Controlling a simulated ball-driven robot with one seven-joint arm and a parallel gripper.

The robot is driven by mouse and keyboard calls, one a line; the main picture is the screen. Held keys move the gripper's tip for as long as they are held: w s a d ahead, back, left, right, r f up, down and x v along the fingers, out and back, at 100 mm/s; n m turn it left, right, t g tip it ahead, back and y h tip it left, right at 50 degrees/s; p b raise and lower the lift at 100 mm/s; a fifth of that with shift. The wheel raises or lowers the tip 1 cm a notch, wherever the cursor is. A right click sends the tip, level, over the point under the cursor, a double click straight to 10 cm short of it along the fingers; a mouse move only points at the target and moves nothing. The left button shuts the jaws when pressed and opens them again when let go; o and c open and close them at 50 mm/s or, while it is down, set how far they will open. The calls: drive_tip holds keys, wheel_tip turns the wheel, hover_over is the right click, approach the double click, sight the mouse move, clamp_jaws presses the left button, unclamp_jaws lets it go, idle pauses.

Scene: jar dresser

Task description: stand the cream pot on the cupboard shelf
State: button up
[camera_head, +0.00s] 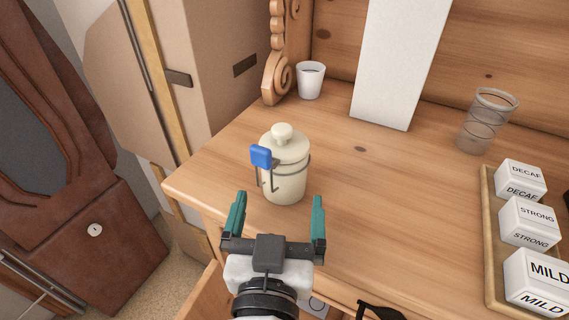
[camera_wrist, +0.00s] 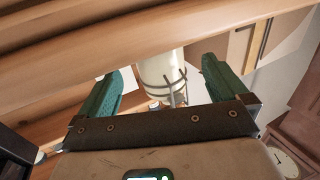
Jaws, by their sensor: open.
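The cream pot (camera_head: 284,178), a lidded jar with a round knob, a wire clasp and a blue tab on its left side, stands upright on the wooden dresser top near its front left corner. My gripper (camera_head: 278,205) is open and empty, its two teal fingers spread just in front of the pot. I see no shelf that I can identify for sure as the cupboard's.
A white cup (camera_head: 311,80), white upright panel (camera_head: 398,60) and clear glass (camera_head: 486,120) stand behind. Labelled white boxes (camera_head: 530,222) sit on a tray at right. An open drawer shows below.

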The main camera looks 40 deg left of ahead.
sight(282, 186)
drive_tip(key=x, duration=0.1)
drive_tip(key=p+x, duration=0.1)
drive_tip(key=x, duration=0.1)
drive_tip(key=p+x, duration=0.1)
drive_tip(key=x, duration=0.1)
drive_tip(key=shift+w+a+r, duration=0.1)
drive_tip(key=shift+w+r, duration=0.15)
drive_tip(key=shift+r, duration=0.15)
drive_tip(key=shift+w+a+f, duration=0.1)
drive_tip(key=shift+w, duration=0.1)
drive_tip(key=shift+c, duration=0.2)
drive_tip(key=c, duration=1.5)
